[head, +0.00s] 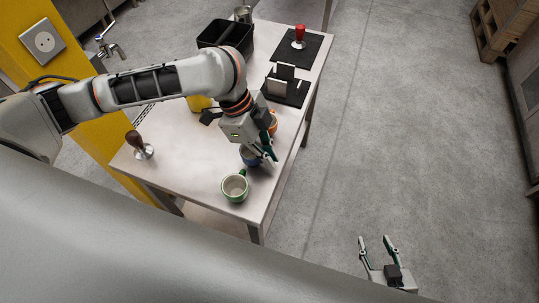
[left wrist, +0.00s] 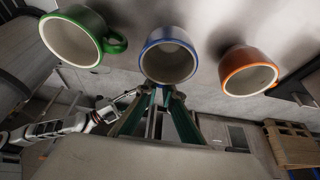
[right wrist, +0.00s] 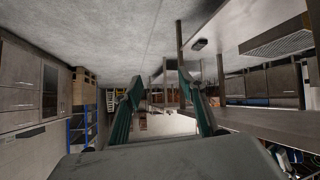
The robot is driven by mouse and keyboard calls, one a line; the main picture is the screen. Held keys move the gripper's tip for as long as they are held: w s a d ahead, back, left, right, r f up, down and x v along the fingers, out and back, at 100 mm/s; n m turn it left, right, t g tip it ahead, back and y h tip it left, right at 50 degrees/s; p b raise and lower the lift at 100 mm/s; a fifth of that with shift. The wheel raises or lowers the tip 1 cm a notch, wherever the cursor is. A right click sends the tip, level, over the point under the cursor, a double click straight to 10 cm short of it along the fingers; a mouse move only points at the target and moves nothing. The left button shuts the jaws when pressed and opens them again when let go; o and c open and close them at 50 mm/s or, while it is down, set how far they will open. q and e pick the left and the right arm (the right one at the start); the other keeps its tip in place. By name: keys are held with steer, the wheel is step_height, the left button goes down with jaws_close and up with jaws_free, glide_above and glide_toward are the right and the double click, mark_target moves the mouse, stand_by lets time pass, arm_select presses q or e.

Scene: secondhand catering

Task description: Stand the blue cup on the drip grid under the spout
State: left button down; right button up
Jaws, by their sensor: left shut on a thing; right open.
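The blue cup (head: 247,158) is on or just above the steel table, partly hidden by my left gripper (head: 266,152). In the left wrist view the blue-rimmed cup (left wrist: 168,60) is at the fingertips of my left gripper (left wrist: 160,95), which is shut on it; its white inside faces the camera. My right gripper (head: 375,241) is open and empty over the floor, away from the table. In the right wrist view its fingers (right wrist: 160,85) are spread apart.
A green cup (head: 235,187) stands nearer the front and an orange cup (head: 273,122) further back. The table (head: 190,160) also holds a brown-handled tamper (head: 139,146), a black stand (head: 294,94), a red-handled tamper (head: 299,37) and a black bin (head: 226,34).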

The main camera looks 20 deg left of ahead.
arm_select(q)
steer(key=shift+f, duration=0.1)
steer(key=c, duration=2.2)
jaws_free()
arm_select(e)
steer(key=shift+s+f, duration=0.1)
steer(key=shift+f, duration=0.05)
arm_select(q)
steer(key=shift+r, duration=0.3)
steer(key=p+v, duration=0.3)
steer(key=v, duration=0.8)
steer(key=shift+a+r, duration=0.2)
steer(key=shift+r, duration=0.1)
arm_select(e)
steer(key=shift+s+a+r, duration=0.15)
steer(key=shift+r, duration=0.45)
steer(key=shift+s+a+r, duration=0.15)
steer(key=shift+r, duration=0.4)
